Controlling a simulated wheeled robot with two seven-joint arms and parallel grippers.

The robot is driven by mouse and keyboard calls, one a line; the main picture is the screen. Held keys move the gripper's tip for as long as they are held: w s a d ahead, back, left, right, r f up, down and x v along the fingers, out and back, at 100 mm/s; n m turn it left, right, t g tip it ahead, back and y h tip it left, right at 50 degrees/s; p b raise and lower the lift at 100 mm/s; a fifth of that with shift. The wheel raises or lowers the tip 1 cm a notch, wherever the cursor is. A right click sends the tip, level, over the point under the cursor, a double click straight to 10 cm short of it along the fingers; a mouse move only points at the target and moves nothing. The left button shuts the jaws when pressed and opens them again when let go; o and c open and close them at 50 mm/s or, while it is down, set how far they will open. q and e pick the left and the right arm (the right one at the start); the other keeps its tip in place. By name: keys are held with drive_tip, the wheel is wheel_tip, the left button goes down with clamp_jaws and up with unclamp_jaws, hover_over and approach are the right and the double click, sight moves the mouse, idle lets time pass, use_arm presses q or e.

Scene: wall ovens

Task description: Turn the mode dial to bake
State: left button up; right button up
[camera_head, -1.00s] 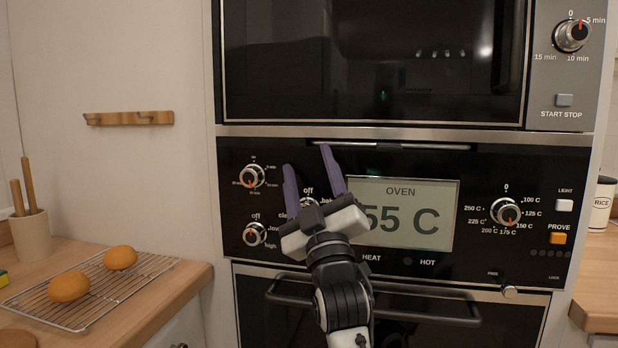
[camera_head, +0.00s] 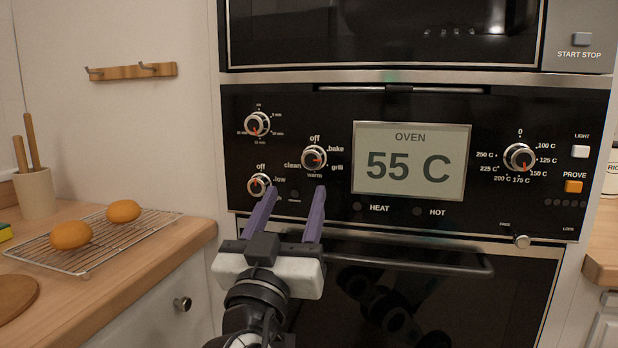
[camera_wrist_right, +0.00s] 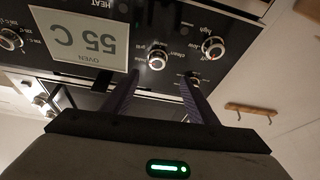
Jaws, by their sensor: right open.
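The mode dial (camera_head: 314,158) is a round silver knob on the black oven panel, ringed by the words off, bake, grill, warm and clean. Its red mark appears on the lower side, toward warm. My right gripper (camera_head: 294,192) is open, its two purple fingers pointing up at the panel from below the dial, with nothing between them. In the right wrist view, which is upside down, the dial (camera_wrist_right: 157,60) shows just beyond and between the fingertips, apart from them. My left gripper is not in view.
Two smaller dials, the upper (camera_head: 257,124) and the lower (camera_head: 259,185), sit left of the mode dial. The display (camera_head: 410,195) reads 55 C. A temperature dial (camera_head: 520,157) is at right. The oven door handle (camera_head: 440,264) crosses below. A counter with a rack (camera_head: 95,262) stands left.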

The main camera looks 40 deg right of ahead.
sight(311, 160)
drive_tip(key=shift+m, duration=0.3)
drive_tip(key=p+x, duration=0.2)
drive_tip(key=x, duration=0.1)
drive_tip(key=p+x, duration=0.2)
drive_tip(key=x, duration=0.1)
drive_tip(key=p+x, duration=0.3)
drive_tip(key=shift+s+d+r, duration=0.1)
drive_tip(key=shift+s+r, duration=0.2)
drive_tip(key=shift+s, duration=0.05)
drive_tip(key=shift+w+d, duration=0.35)
drive_tip(key=shift+d, duration=0.05)
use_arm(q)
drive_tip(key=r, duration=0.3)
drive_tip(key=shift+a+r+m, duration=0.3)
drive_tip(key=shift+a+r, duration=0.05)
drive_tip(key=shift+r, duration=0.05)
use_arm(e)
drive_tip(key=c, duration=1)
drive_tip(key=shift+c, duration=0.3)
